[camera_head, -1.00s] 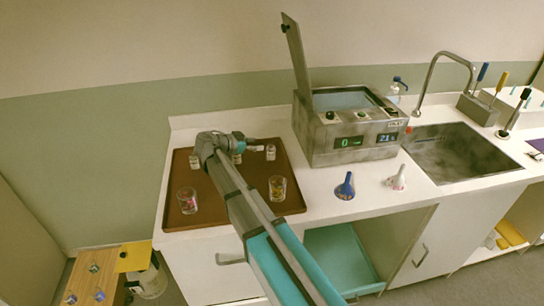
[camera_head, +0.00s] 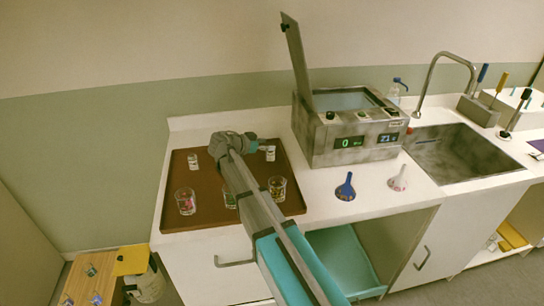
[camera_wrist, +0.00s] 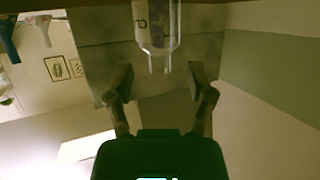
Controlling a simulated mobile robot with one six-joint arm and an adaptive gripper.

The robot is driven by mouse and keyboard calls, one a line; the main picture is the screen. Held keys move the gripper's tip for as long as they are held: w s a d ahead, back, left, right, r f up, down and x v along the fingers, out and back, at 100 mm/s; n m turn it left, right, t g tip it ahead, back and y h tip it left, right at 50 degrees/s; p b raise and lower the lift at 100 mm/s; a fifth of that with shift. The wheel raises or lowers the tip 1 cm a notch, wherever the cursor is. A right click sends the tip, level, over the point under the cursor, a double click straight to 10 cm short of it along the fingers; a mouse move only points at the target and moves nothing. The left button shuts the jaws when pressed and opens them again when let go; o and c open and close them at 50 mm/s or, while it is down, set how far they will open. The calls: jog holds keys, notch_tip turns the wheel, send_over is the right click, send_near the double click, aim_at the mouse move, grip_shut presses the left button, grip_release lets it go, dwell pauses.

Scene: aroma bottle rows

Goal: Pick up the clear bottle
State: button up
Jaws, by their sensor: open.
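My gripper (camera_wrist: 161,82) is open, one finger on each side of the bottle's line, with the bottle's narrow end near the fingertips. No contact shows. In the head view my gripper (camera_head: 250,146) is over the back of the brown tray (camera_head: 211,215). Small bottles stand at its left (camera_head: 194,160) and right (camera_head: 270,152); which one is the clear bottle I cannot tell. My arm hides the middle.
Glasses with coloured contents stand at the tray's front left (camera_head: 185,201) and right (camera_head: 277,187); another is partly behind my arm. A grey machine (camera_head: 345,130) with a raised lid stands to the right, with blue (camera_head: 345,188) and white (camera_head: 398,180) funnels before it.

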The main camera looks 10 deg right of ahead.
jog(key=shift+x, duration=0.95)
grip_shut()
